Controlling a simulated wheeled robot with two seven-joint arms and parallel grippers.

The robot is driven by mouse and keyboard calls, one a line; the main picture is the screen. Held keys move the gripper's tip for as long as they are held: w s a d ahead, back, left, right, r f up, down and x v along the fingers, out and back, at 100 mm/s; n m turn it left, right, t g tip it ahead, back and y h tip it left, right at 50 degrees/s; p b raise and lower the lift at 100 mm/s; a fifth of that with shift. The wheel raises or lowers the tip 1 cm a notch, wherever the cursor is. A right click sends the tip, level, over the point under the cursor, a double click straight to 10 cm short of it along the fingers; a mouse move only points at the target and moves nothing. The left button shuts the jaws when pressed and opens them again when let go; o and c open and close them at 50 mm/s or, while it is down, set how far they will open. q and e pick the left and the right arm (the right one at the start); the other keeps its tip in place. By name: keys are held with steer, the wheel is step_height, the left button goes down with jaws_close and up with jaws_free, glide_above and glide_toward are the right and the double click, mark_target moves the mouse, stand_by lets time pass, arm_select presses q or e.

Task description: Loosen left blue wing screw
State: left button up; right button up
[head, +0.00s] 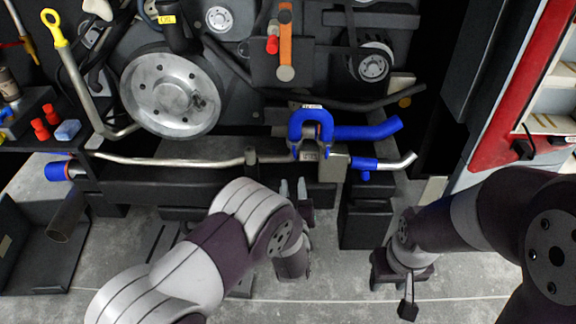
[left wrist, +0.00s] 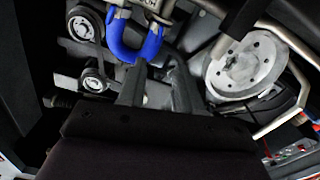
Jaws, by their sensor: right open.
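No part is clearly a wing screw at this size. A blue U-shaped hose (head: 310,118) stands at the middle of the engine bay, and it also shows in the left wrist view (left wrist: 137,52). A small blue fitting (head: 364,164) with a tab hanging down sits lower right of it on a pale pipe. My left gripper (head: 292,187) is just below the U-shaped hose, pointing up at it. Its two fingers stand apart with nothing seen between them. They also show in the left wrist view (left wrist: 157,80). My right gripper (head: 407,292) is open, low at the right, away from the engine.
A blue hose (head: 368,130) runs right of the U-shaped one. A large metal pulley (head: 171,94) is at the left. A long pale pipe (head: 170,160) crosses below it. A red cabinet frame (head: 522,95) stands at the right. Open grey floor (head: 340,280) lies between my arms.

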mark_target(294, 153)
arm_select(q)
steer(key=w+b, duration=0.2)
steer(key=w, duration=0.9)
steer(key=shift+f, duration=0.15)
steer(key=shift+w, duration=0.35)
jaws_close()
